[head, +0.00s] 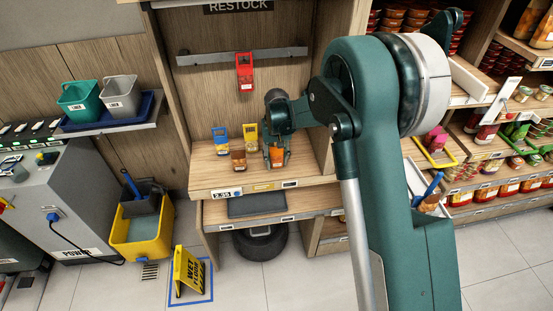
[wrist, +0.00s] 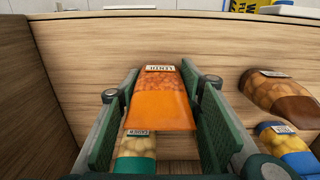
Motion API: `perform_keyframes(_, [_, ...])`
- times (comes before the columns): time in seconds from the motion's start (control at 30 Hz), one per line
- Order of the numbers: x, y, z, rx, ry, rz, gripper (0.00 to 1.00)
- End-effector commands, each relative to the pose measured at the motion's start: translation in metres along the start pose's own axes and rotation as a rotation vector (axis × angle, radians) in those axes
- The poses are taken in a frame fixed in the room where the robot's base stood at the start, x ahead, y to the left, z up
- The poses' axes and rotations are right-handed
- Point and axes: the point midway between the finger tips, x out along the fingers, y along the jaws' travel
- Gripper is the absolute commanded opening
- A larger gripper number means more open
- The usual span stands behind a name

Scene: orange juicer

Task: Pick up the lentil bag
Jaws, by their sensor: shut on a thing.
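The lentil bag (wrist: 160,103) is orange with a white label and a clear window showing small orange contents. In the wrist view it sits between the two green finger pads of my gripper (wrist: 161,82), which is shut on it. In the head view the orange bag (head: 277,156) is at the right of the wooden shelf, below my gripper (head: 277,147), which partly hides it. I cannot tell whether the bag touches the shelf.
A brown bag (head: 238,159), a blue bag (head: 221,139) and a yellow bag (head: 251,136) stand left of my gripper. A teal-bottomed bag (wrist: 135,160) shows beneath the held bag. A red item (head: 244,72) hangs on the rail (head: 205,60). Wooden side walls flank the shelf (head: 205,177).

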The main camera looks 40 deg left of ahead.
Motion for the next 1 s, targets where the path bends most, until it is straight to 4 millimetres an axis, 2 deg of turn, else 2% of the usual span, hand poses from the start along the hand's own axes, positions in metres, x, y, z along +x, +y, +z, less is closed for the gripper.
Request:
perform_keyframes(0.27, [-0.002,0.0,0.0,0.0,0.0,0.0,0.24])
perform_keyframes(0.47, [-0.015,0.0,0.0,0.0,0.0,0.0,0.24])
perform_keyframes(1.0, [-0.088,0.0,0.0,0.0,-0.001,0.0,0.24])
